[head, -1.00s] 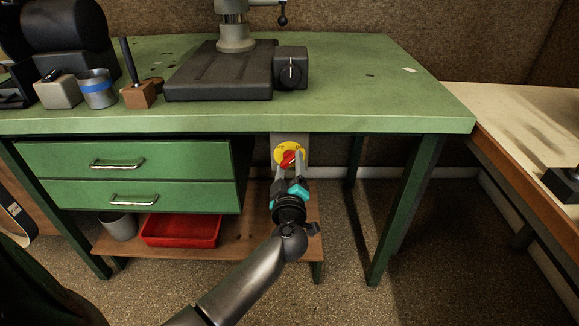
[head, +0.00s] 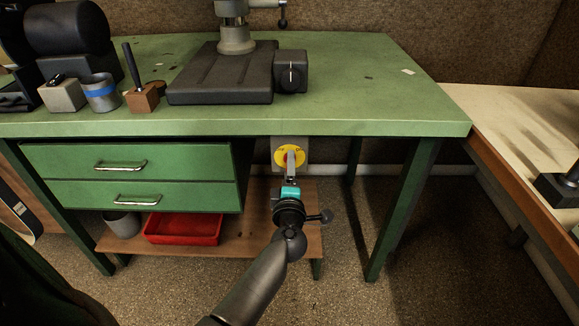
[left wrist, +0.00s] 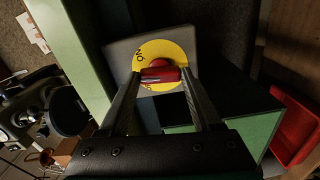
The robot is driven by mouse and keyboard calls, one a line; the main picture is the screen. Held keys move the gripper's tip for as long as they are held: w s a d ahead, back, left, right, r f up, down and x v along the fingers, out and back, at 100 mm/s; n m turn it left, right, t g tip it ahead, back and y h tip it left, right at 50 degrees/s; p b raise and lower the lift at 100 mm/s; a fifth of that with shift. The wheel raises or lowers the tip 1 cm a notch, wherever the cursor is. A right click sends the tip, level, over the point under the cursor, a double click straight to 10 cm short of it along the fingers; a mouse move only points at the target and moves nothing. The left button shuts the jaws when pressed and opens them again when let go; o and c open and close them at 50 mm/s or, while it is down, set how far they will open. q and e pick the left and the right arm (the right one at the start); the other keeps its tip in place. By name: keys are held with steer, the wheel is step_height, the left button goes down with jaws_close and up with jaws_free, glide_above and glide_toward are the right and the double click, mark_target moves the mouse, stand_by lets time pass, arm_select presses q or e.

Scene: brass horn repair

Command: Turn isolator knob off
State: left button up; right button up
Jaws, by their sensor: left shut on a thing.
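The isolator has a round yellow plate (head: 280,156) on a grey box under the front edge of the green bench. Its red knob (left wrist: 160,73) shows in the left wrist view, its grip bar lying across between my two fingers. In the head view the knob is mostly hidden behind my fingers. My left gripper (head: 290,154) reaches up to the plate from below and is shut on the knob. Its fingers line up one behind the other in the head view. In the left wrist view, the gripper (left wrist: 160,77) has a finger at each end of the bar. My right gripper is not in view.
Two green drawers (head: 130,176) stand left of the isolator. Below are a wooden shelf (head: 256,240), a red tray (head: 183,229) and a grey pot. The bench top (head: 350,75) overhangs the isolator. Floor is open between the bench legs on the right.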

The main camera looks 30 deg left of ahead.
arm_select(q)
steer(key=shift+n+b, duration=0.6)
steer(key=shift+n, duration=4.5)
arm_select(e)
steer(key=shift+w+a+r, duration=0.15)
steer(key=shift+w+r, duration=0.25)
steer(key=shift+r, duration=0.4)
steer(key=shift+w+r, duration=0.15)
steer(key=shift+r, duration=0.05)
arm_select(q)
steer(key=o, duration=1.4)
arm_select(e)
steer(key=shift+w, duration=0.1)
